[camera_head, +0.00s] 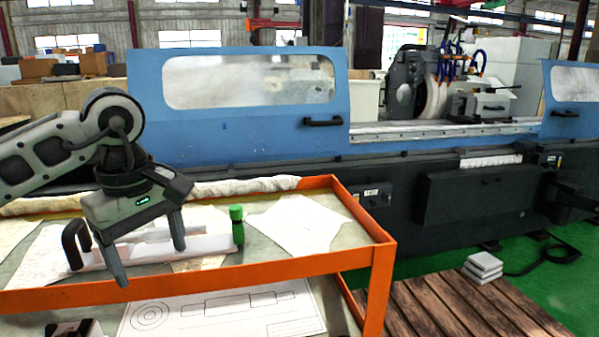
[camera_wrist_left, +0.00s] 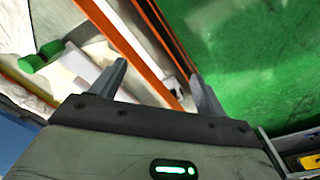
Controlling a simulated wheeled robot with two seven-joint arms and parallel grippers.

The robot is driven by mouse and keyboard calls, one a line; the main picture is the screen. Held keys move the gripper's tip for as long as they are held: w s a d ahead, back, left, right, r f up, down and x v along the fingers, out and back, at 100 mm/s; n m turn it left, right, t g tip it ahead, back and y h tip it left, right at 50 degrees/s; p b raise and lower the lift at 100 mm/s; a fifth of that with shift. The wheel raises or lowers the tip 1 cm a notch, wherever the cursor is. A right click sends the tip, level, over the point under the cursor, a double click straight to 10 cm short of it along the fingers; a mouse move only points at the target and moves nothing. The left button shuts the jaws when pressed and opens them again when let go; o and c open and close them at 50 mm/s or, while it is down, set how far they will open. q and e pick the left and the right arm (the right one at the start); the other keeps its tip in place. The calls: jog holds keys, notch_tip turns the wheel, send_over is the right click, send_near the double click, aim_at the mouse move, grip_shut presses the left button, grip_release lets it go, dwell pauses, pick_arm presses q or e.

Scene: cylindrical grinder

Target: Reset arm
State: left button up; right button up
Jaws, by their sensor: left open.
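My left gripper (camera_head: 151,266) hangs over the near left part of an orange-edged cart (camera_head: 330,262), its two fingers pointing down and spread apart. In the left wrist view the fingers (camera_wrist_left: 158,70) are also apart, with nothing between them. The left arm reaches in from the left edge. A white tray-like piece (camera_head: 205,246) lies on the cart behind and beside the fingers, partly hidden by them. A green-capped object (camera_head: 237,225) stands at its right end; green also shows in the left wrist view (camera_wrist_left: 40,57). My right gripper is not seen.
A blue grinder (camera_head: 240,125) with a grinding wheel (camera_head: 432,100) stands behind the cart. A drawing sheet (camera_head: 220,312) lies on the lower shelf.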

pick_arm(q)
jog(key=s+d+f+n+g+h, duration=0.1)
jog(key=s+d+f+g+h, duration=0.2)
jog(key=d, duration=0.6)
jog(key=s+d+f+n+g+h, duration=0.1)
jog(key=s+d+f+h, duration=0.3)
jog(key=d+h, duration=0.3)
jog(key=s+d+r+n+t+h, duration=0.2)
jog(key=d+r+n+t+h, duration=0.2)
jog(key=d+n+h, duration=0.7)
jog(key=w+a+f+n+t+y, duration=0.3)
jog(key=a+f+n+t+y, duration=0.4)
jog(key=n, duration=1)
jog(key=w+a+f+n+t+y, duration=0.3)
jog(key=a+f+n+t, duration=0.5)
jog(key=n, duration=0.8)
jog(key=s+a+f+n+g+y, duration=0.2)
jog(key=s+f+n, duration=0.4)
jog(key=f, duration=0.3)
jog(key=s+a+f+n+g+y, duration=0.3)
jog(key=s+f+n+y, duration=0.3)
jog(key=s+f, duration=0.2)
jog(key=shift+s+a+f+g, duration=0.2)
jog(key=shift+a+f+g, duration=0.1)
jog(key=shift+a+f, duration=0.3)
